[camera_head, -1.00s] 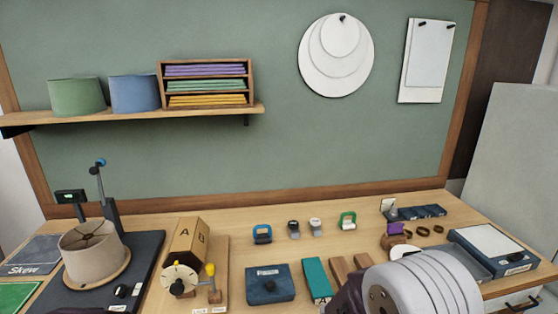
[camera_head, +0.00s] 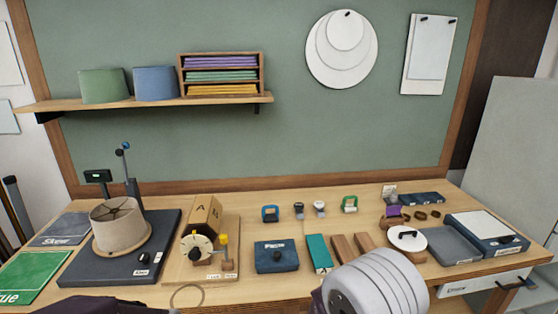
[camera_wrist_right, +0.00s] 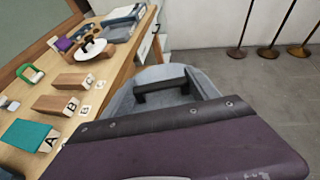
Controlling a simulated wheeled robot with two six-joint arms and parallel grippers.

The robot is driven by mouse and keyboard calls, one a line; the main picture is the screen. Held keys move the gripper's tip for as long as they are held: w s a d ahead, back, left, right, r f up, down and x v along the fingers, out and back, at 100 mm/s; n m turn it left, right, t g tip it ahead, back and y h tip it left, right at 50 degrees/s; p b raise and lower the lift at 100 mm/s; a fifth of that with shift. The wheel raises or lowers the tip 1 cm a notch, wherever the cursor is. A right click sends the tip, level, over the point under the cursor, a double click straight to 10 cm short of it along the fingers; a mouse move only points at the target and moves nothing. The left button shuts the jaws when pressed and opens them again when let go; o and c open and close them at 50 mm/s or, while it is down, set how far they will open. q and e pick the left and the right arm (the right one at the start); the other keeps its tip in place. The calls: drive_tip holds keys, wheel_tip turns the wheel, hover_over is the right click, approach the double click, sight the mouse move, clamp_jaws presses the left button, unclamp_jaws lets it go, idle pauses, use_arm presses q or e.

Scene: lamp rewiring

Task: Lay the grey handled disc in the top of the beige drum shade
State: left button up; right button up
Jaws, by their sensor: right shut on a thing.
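The beige drum shade (camera_head: 118,227) stands upright on a wooden round base at the left of the table. Its top faces up, with dark spokes across it. A whitish disc with a black handle (camera_head: 408,239) lies at the right of the table; it also shows in the right wrist view (camera_wrist_right: 88,49). My right gripper (camera_wrist_right: 180,145) is shut in front of the table; its purple-dark body hides most of what it holds, so I cannot make that out. Part of my left gripper (camera_head: 100,305) shows at the bottom left; its fingertips are not clear.
A lever post (camera_head: 130,175) rises behind the shade from the dark plate (camera_head: 75,265). Several small tools and blocks fill the middle. A shelf (camera_head: 150,104) hangs above.

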drive_tip(key=a+f+n+t, duration=0.1)
drive_tip(key=a+f, duration=0.2)
drive_tip(key=w+a+f+n+t+y, duration=0.1)
drive_tip(key=a+f, duration=0.2)
drive_tip(key=a, duration=0.1)
drive_tip(key=w+a+f+n+t+y, duration=0.1)
drive_tip(key=a+f+t, duration=0.1)
drive_tip(key=a+f, duration=0.1)
drive_tip(key=shift+a+f+n, duration=0.15)
drive_tip(key=shift+f+n, duration=0.25)
drive_tip(key=shift+f, duration=0.1)
